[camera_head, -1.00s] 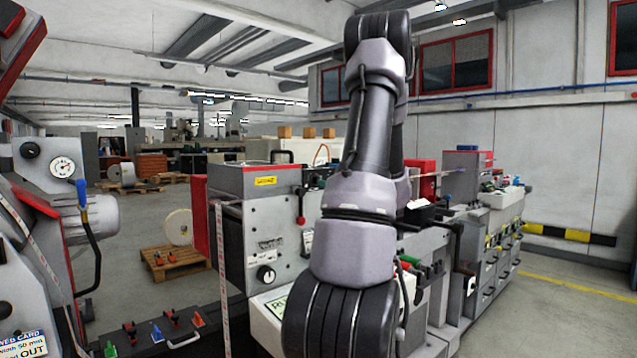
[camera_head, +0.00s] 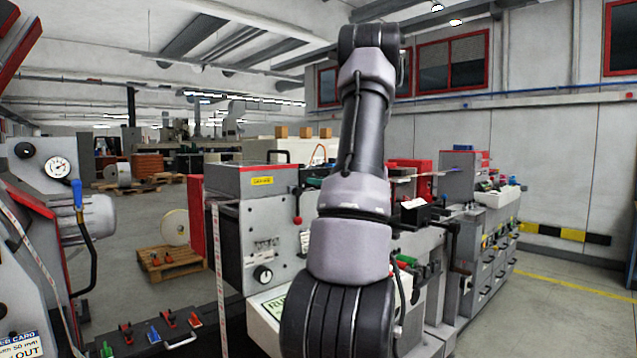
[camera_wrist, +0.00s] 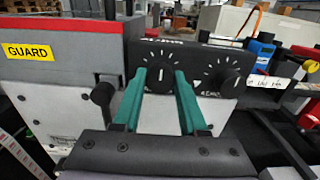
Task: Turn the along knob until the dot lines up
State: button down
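In the wrist view, my gripper (camera_wrist: 161,76) has two teal fingers. They are apart, with their tips to the left and right of a round black knob (camera_wrist: 159,84) with a white pointer line and white marks around it. Whether the fingers touch the knob is not clear. A second black knob (camera_wrist: 228,76) with a white line sits to the right on the same dark panel (camera_wrist: 195,57). The lettering by both knobs is too blurred to tell which is the along knob, and I cannot make out a dot.
A grey box with a yellow GUARD label (camera_wrist: 28,51) stands left of the panel. A black ball-ended lever (camera_wrist: 103,94) is close to the left finger. A blue device (camera_wrist: 262,48) is at the right. In the head view, another black knob (camera_head: 263,275) is on the machine's front.

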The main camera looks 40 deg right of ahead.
jog(key=shift+n, duration=9.1)
jog(key=shift+c, duration=2.2)
grip_release()
jog(key=shift+s, duration=0.1)
